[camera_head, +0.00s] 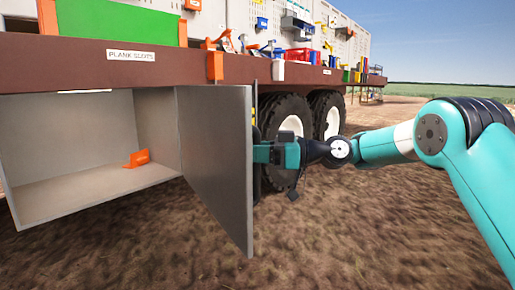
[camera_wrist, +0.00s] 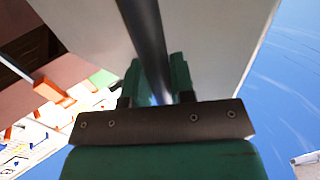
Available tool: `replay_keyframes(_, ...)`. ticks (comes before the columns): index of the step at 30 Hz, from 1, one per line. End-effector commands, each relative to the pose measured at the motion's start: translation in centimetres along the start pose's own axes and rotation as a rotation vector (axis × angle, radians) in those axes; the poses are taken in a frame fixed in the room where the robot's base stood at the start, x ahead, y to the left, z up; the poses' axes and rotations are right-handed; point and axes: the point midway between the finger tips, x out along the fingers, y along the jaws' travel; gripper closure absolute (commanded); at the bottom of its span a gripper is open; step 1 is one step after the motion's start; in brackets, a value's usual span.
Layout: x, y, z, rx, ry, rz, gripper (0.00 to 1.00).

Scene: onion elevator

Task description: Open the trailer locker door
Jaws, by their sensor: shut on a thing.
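The grey trailer locker door (camera_head: 217,165) stands swung well out from the locker (camera_head: 85,150) under the trailer deck, in the head view. The locker's inside is visible, with an orange piece (camera_head: 137,158) on its floor. My gripper (camera_head: 268,153) is at the door's outer face near its free edge. In the wrist view, my gripper's green fingers (camera_wrist: 158,85) are shut on a dark bar-shaped handle (camera_wrist: 146,35) that runs along the pale door (camera_wrist: 215,40). The ends of the handle are out of view.
The brown trailer deck (camera_head: 130,65) runs above the locker, with a "PLANK SCOTS" label and tools on top. Black wheels (camera_head: 285,125) stand behind my gripper. Bare soil in front of the locker is clear.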

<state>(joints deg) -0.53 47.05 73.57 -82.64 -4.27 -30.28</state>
Motion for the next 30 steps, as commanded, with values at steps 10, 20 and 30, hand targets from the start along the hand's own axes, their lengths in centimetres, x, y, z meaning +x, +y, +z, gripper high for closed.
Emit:
replay_keyframes(10,0.22,0.52,-0.15,-0.003,0.004,-0.009,1.00)
replay_keyframes(20,0.06,0.49,-0.18,-0.003,0.004,-0.009,0.52)
replay_keyframes(30,0.03,0.36,-0.03,-0.002,0.002,-0.015,0.52)
